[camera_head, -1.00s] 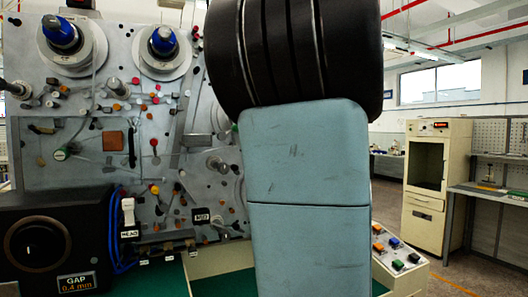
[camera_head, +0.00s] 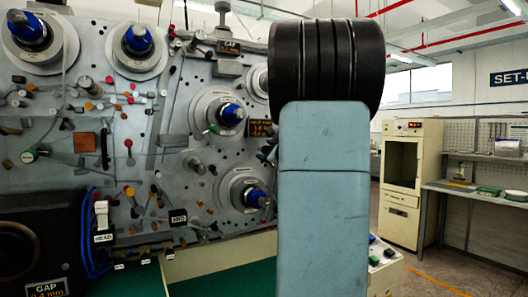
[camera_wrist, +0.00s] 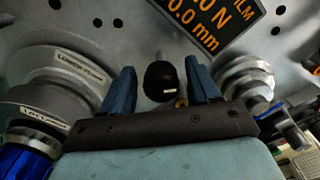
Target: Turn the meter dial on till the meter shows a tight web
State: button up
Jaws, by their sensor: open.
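The meter (camera_wrist: 215,22) is a dark plate with orange figures at the top of the wrist view. It is cut off, and parts reading "0 N", "0.0 mm" and "FILM" show. In the head view the meter (camera_head: 262,128) is small and partly behind my arm. A black round knob (camera_wrist: 160,82) with a white mark, apparently the meter dial, sits below the meter. My gripper (camera_wrist: 162,84) is open, its two blue fingers on either side of the knob in the picture, with gaps. I cannot tell the depth between fingertips and knob. My arm largely hides the gripper in the head view.
Labelled grey spindles (camera_wrist: 62,75) are close at the left of the wrist view, and a stepped metal roller (camera_wrist: 245,80) is close at right. The panel (camera_head: 150,140) carries several blue-capped spindles and pegs. A black gap box (camera_head: 40,235) stands front left.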

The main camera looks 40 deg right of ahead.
jog(key=shift+w+d, duration=0.2)
jog(key=shift+w, duration=1)
jog(key=shift+c, duration=0.3)
jog(key=c, duration=1)
jog(key=shift+a+m, duration=0.1)
jog(key=shift+m, duration=0.3)
jog(key=shift+f+m, duration=0.1)
jog(key=shift+m, duration=3.4)
